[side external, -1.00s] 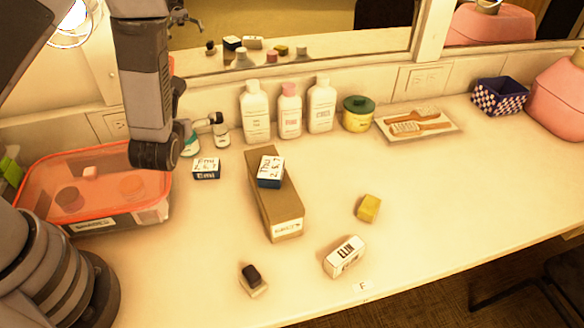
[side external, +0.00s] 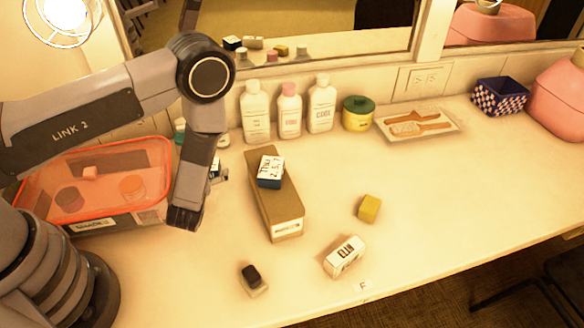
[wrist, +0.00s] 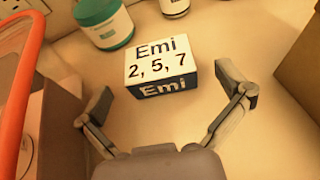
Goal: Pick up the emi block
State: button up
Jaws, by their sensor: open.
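The emi block (wrist: 162,65) is a small box with a white top reading "Emi 2, 5, 7" and a dark front face reading "Emi". In the wrist view it rests on the counter at the upper middle. My gripper (wrist: 165,90) is open, with one finger to the left and one to the right of the block. Neither finger touches it; the block lies just ahead of and between the fingertips. In the side external view my arm hides most of the block and gripper.
A teal-and-white jar (wrist: 104,22) stands close behind the block. An orange-lidded bin (side external: 100,175) is to the left. A brown carton (side external: 275,205) with a "Thu" block (side external: 270,171) on top stands to the right. Bottles (side external: 256,112) line the mirror.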

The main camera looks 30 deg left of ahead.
jog(key=shift+x, duration=0.8)
jog(key=c, duration=1.2)
jog(key=shift+c, duration=0.3)
jog(key=shift+r, duration=0.15)
